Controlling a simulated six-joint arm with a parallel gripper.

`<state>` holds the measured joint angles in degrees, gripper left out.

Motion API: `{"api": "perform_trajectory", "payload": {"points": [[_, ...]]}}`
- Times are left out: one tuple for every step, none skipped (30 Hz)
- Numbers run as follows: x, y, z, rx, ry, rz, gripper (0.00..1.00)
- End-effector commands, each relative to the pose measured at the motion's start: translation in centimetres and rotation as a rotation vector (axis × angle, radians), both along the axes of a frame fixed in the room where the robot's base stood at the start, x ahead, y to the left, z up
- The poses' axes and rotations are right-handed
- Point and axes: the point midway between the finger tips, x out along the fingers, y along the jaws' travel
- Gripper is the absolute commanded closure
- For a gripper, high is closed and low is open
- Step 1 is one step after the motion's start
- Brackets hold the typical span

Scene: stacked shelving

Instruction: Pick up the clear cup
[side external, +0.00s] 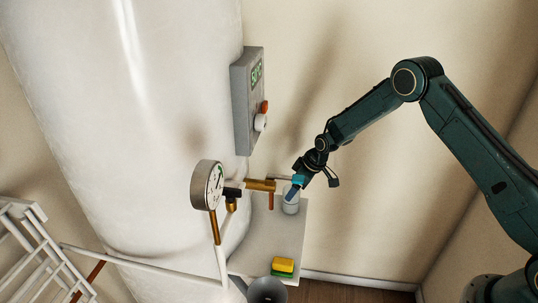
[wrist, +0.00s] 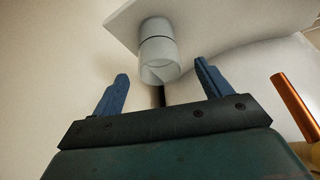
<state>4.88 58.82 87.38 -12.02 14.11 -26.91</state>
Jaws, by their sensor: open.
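The clear cup (side external: 291,205) stands on a light shelf (side external: 285,240) beside the big white tank. In the wrist view the cup (wrist: 158,48) looks whitish and see-through, with its open rim toward me and a ring line around it. My gripper (side external: 295,189) is at the cup's top in the side view, partly covering it. In the wrist view my gripper (wrist: 161,72) has its two blue fingers wide apart, one on each side of the cup's rim. I see gaps between fingers and cup, so the gripper is empty.
A brass valve and pipe (side external: 262,186) and a round gauge (side external: 207,186) are close left of the cup. A copper rod (wrist: 294,105) shows at right in the wrist view. A yellow-green sponge (side external: 283,267) and a grey container (side external: 267,290) are nearer the front.

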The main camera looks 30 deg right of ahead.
Motion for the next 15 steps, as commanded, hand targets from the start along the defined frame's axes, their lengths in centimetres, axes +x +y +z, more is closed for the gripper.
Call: {"api": "perform_trajectory", "payload": {"points": [[0.0,0.0,0.0,0.000,0.000,0.000,0.23],[0.0,0.0,-0.1,0.000,0.000,0.000,0.23],[0.1,0.0,-0.2,0.000,0.000,0.000,0.23],[0.1,0.1,-0.3,0.000,0.001,0.000,0.23],[0.2,0.1,-0.5,0.000,0.001,0.000,0.23],[0.3,0.2,-0.7,0.000,0.001,0.000,0.23],[0.4,0.2,-0.9,0.000,0.001,0.000,0.23],[0.5,0.2,-1.1,0.000,0.001,0.000,0.23],[0.6,0.3,-1.5,0.000,0.001,0.000,0.23],[0.8,0.4,-1.8,0.000,0.001,0.000,0.23],[0.9,0.4,-2.1,0.000,0.001,0.000,0.23],[1.0,0.5,-2.5,0.000,0.001,0.000,0.23],[1.2,0.6,-2.8,0.000,0.001,0.000,0.23],[1.3,0.6,-3.0,0.000,0.001,0.000,0.23],[1.4,0.7,-3.4,0.000,0.001,0.000,0.23]]}}
